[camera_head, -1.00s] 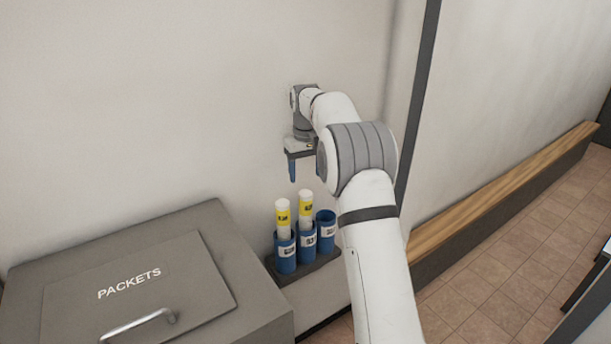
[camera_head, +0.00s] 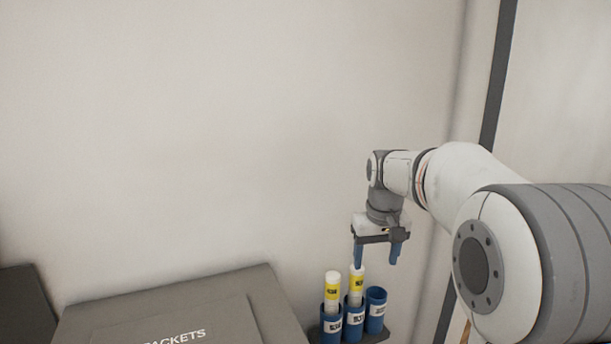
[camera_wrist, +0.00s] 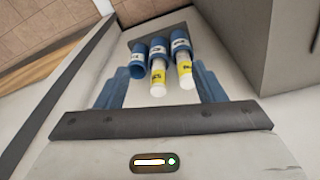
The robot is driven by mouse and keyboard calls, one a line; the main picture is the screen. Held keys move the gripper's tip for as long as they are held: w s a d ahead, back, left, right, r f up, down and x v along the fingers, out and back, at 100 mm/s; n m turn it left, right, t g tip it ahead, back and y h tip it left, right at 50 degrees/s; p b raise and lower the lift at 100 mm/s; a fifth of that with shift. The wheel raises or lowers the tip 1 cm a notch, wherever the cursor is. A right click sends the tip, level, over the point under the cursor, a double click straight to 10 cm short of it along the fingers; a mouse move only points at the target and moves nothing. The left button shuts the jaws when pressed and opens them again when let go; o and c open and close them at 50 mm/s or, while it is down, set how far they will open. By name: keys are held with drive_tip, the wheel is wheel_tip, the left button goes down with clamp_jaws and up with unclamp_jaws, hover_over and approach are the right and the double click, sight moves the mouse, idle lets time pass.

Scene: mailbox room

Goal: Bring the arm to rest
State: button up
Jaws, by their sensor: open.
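My gripper (camera_head: 376,256) hangs from my arm, pointing down, with its two blue fingers apart and nothing between them. It is above the rack of blue tube holders. In the wrist view my gripper (camera_wrist: 160,92) also shows open, with the blue holders beyond the fingers. Two white tubes with yellow labels, a left one (camera_head: 332,285) and a middle one (camera_head: 356,283), stand upright in two blue holders. The right blue holder (camera_head: 376,309) shows no tube above its rim.
A grey box (camera_head: 230,292) marked PACKETS stands left of the holders. The holders sit on a dark rack (camera_head: 383,335). A pale wall (camera_head: 200,120) lies behind. A dark vertical strip (camera_head: 497,100) runs behind my arm. Space above the box is clear.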

drive_tip(key=s+f+t, duration=0.1)
drive_tip(key=s+f, duration=0.1)
drive_tip(key=s, duration=1)
drive_tip(key=s+f+m, duration=0.1)
drive_tip(key=s+f, duration=0.2)
drive_tip(key=s, duration=1)
drive_tip(key=shift+f+t, duration=0.35)
drive_tip(key=shift+t, duration=0.05)
drive_tip(key=shift+c, duration=0.3)
